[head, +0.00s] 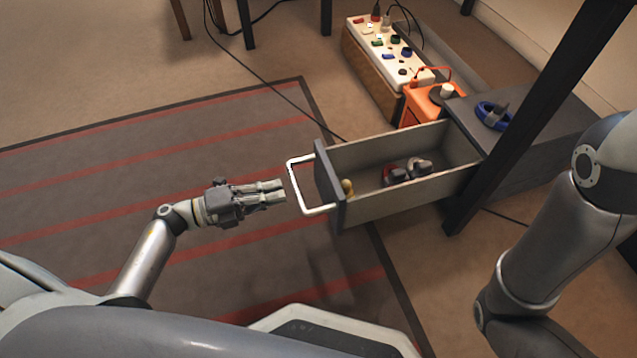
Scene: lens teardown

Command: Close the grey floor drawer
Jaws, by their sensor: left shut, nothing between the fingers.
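The grey floor drawer (410,205) is pulled far out of its dark grey cabinet (545,110), towards the left. Its front panel (328,185) carries a white bar handle (293,185). A few small things (405,171) and a yellowish item (347,187) lie inside the drawer. My left gripper (282,191) is shut and empty, with its fingertips just left of the handle, pointing right. I cannot tell whether they touch the handle. My right arm comes in at the right edge; its gripper is out of view.
An orange box (425,104) and a long white-topped unit with coloured parts (390,50) stand behind the drawer. A blue coiled item (492,115) lies on the cabinet. A dark table leg (530,130) crosses in front of it. A striped rug (150,155) covers the left floor; a cable crosses it.

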